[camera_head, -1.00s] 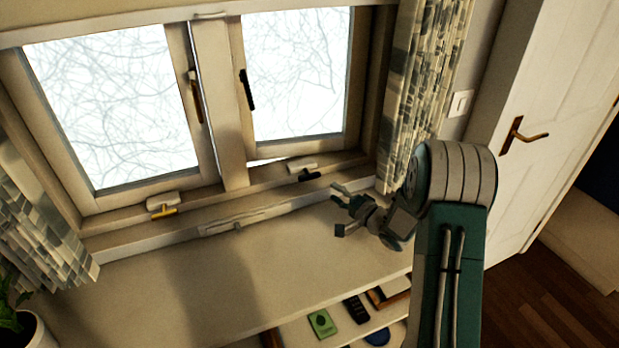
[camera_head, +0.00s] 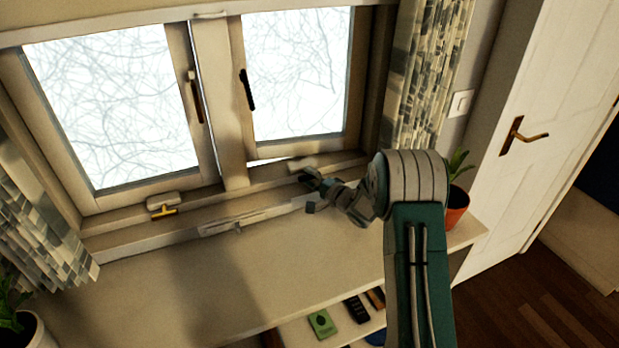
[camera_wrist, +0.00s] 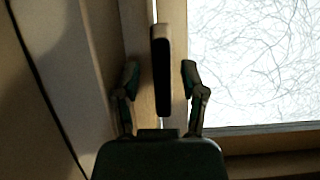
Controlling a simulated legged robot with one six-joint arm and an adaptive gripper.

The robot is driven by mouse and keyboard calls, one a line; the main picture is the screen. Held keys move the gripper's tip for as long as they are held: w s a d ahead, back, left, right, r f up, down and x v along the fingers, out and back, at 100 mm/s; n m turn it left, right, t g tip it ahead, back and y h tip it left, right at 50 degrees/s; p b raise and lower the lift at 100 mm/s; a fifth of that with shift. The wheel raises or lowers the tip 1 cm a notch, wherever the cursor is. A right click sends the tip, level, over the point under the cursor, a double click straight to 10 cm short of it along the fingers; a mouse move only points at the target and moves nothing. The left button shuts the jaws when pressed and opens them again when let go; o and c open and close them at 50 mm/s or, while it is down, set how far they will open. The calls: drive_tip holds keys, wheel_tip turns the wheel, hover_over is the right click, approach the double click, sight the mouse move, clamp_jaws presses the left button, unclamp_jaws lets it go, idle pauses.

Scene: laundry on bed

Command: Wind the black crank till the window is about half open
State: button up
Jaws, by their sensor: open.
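The right window (camera_head: 300,75) stands slightly ajar, with a bright gap along its bottom edge. Its black handle (camera_head: 247,90) is on its left side. Below it, a pale crank housing (camera_head: 302,163) sits on the sill. The black crank is mostly hidden by my gripper (camera_head: 308,187), which is open at the housing; contact cannot be told. In the wrist view my gripper (camera_wrist: 160,78) has its two fingers apart. A dark upright bar (camera_wrist: 161,70), seemingly the window handle, shows between them against the frame; its distance is unclear.
The left window (camera_head: 110,105) has a brown handle (camera_head: 197,100) and a yellow crank (camera_head: 164,211). A potted plant (camera_head: 457,200) stands right of my arm. A pale bar (camera_head: 240,224) lies along the sill. The counter (camera_head: 280,270) is clear in front.

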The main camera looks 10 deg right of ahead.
clamp_jaws()
drive_tip(key=shift+n, duration=0.3)
drive_tip(key=n+g+h, duration=0.1)
drive_tip(key=n, duration=0.2)
drive_tip(key=shift+f, duration=0.1)
drive_tip(key=n+g+h, duration=0.1)
drive_tip(key=n+h, duration=0.1)
drive_tip(key=n, duration=0.1)
drive_tip(key=shift+n, duration=0.4)
drive_tip(key=n+h, duration=0.2)
drive_tip(key=n, duration=0.1)
drive_tip(key=n+h, duration=0.2)
drive_tip(key=n, duration=0.1)
drive_tip(key=shift+f, duration=0.15)
idle(0.6)
